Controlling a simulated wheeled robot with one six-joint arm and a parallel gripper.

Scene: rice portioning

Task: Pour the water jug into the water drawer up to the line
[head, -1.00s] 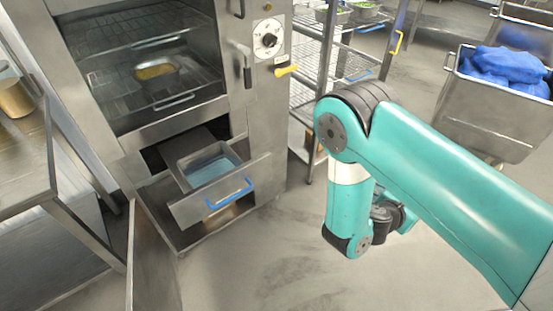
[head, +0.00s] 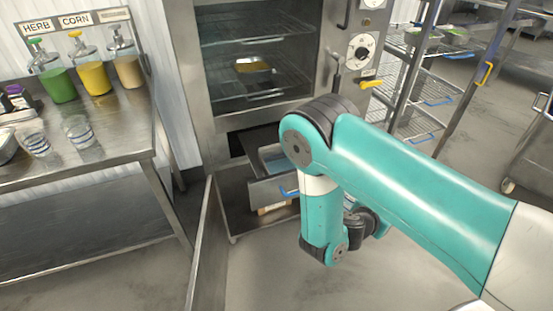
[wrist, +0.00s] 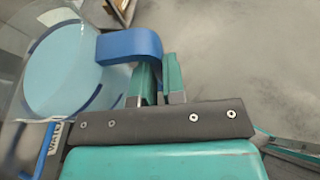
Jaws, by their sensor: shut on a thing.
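The water jug (wrist: 60,75) is a clear vessel with pale blue water in it, at the left of the wrist view. My gripper (wrist: 158,78) is shut on its blue handle (wrist: 130,46). The jug and the gripper's fingers do not show in the head view. The water drawer (head: 268,190) is pulled out below the oven chamber, with a blue handle (head: 289,191) on its front. A little blue shows inside the drawer; my arm hides its right part, so its water level and line cannot be read.
An open cabinet door (head: 204,245) stands left of the drawer. A steel table (head: 105,135) at the left holds several dispensers and two clear cups. A wire rack (head: 415,85) stands right of the oven. The floor in front is clear.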

